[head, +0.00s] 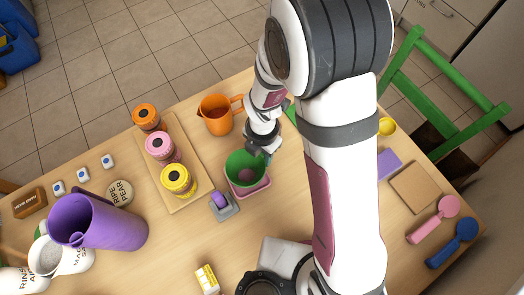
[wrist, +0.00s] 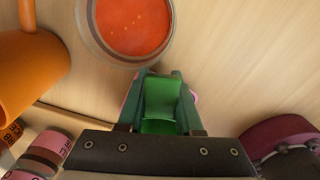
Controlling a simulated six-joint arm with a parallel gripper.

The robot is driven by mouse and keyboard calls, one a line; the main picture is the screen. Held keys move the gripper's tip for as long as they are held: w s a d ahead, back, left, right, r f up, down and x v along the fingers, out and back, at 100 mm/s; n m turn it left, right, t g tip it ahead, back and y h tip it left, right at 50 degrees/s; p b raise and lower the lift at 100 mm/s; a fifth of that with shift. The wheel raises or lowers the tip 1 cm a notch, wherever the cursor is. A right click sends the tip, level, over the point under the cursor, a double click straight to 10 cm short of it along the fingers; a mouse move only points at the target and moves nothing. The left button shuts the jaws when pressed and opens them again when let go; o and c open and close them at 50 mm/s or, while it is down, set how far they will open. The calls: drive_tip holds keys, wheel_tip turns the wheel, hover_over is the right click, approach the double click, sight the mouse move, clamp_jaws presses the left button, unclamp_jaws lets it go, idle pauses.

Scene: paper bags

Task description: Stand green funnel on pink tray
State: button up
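The green funnel (head: 235,165) is upright with its wide mouth up, at the middle of the table. It is over the pink tray (head: 264,186), whose edges show below and beside it. I cannot tell whether the funnel touches the tray. My gripper (head: 263,151) is at the funnel's far right rim. In the wrist view, my gripper (wrist: 160,100) has its fingers on both sides of the green funnel wall (wrist: 160,104), with slivers of pink beyond. The funnel's lower end is hidden.
An orange jug (head: 216,118) stands behind. A wooden board (head: 182,203) with several jars is left, and a grey holder with a purple item (head: 221,203) is close to the tray's left. In the wrist view, a bowl of red liquid (wrist: 132,28) lies beyond the fingers.

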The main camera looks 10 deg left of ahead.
drive_tip(key=shift+o, duration=1.2)
drive_tip(key=shift+f, duration=0.1)
wheel_tip(320, 180, up, 11)
drive_tip(key=shift+w+r, duration=0.1)
drive_tip(key=shift+r, duration=0.55)
drive_tip(key=shift+d+r+m, duration=0.15)
drive_tip(key=shift+d+m, duration=0.1)
drive_tip(key=shift+m, duration=0.05)
drive_tip(key=s+d+r+m, duration=0.2)
drive_tip(key=s+d+m, duration=0.2)
drive_tip(key=m, duration=0.8)
drive_tip(key=s+d+r+m+y, duration=0.1)
drive_tip(key=s+d+r+m, duration=0.2)
drive_tip(key=m, duration=0.8)
drive_tip(key=s+d+r+m, duration=0.3)
drive_tip(key=s+d+m, duration=0.3)
drive_tip(key=m, duration=0.6)
drive_tip(key=shift+s+m+y, duration=0.15)
drive_tip(key=shift+m+y, duration=0.15)
